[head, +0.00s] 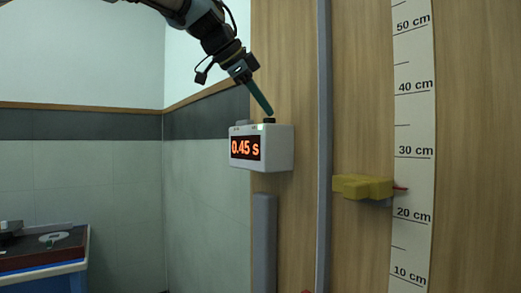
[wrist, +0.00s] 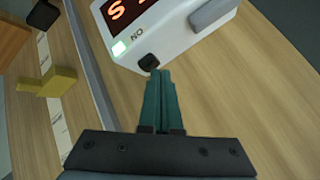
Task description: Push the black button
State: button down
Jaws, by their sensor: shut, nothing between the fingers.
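The black button (head: 268,120) sits on top of a white timer box (head: 277,150) whose red display reads 0.45 s. In the wrist view the black button (wrist: 149,62) lies beside a lit green square and the letters NO. My gripper (head: 270,113) comes down from the upper left with its green fingers together and empty. Its tips are at the button in the head view. In the wrist view the fingertips (wrist: 161,73) are right at the button's edge; I cannot tell whether they press it.
A grey vertical rail (head: 324,150) and a ruler strip (head: 411,130) run up the wooden panel to the right. A yellow block (head: 362,187) with a red pointer sits between them. A grey bar (head: 264,240) is below the timer. A bench (head: 45,270) stands at lower left.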

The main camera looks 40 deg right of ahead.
jog(key=shift+f, duration=0.25)
dwell(0.3)
jog(key=shift+r+p, duration=0.35)
jog(key=shift+r, duration=0.35)
notch_tip(320, 180, up, 6)
jog(key=p, duration=0.4)
jog(key=shift+p, duration=0.4)
jog(key=shift+w+f, duration=0.1)
